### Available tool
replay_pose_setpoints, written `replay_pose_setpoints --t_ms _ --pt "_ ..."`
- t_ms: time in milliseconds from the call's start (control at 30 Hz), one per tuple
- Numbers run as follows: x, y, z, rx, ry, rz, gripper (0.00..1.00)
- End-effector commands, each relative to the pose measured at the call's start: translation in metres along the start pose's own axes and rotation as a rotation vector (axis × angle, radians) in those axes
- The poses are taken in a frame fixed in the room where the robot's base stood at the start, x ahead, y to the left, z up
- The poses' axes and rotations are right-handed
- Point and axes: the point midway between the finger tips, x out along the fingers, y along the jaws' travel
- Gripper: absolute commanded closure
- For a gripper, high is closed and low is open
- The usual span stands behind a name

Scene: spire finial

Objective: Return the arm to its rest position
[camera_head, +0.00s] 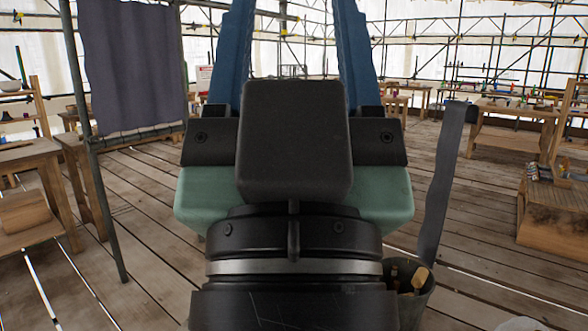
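My gripper (292,25) fills the middle of the head view, close to the camera and seen from behind. Its black wrist and green body sit below two blue fingers that point up and away. The fingers stand well apart, with background showing between them, and I see nothing held in the gap. The top edge cuts off the fingertips. My wrist and the black block on it hide the floor directly ahead.
A wooden table (30,165) stands at left by a pole with a grey cloth (135,65). A bucket with tools (412,280) is close at right, beside a grey strip (440,190). A wooden crate (552,212) stands farther right. Bare plank floor (480,240) lies between.

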Motion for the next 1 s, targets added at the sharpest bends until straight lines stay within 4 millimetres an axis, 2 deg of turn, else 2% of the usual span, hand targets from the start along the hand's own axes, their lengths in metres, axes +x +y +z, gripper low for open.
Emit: replay_pose_setpoints --t_ms 33,500,667,1000 --pt "0.024 0.0 -0.022 0.0 0.0 0.0 0.43" --pt "0.124 0.0 -0.117 0.001 0.0 -0.001 0.43" --pt "0.138 0.0 -0.13 0.001 0.0 -0.002 0.43" --pt "0.138 0.0 -0.131 0.001 -0.001 -0.002 0.43"
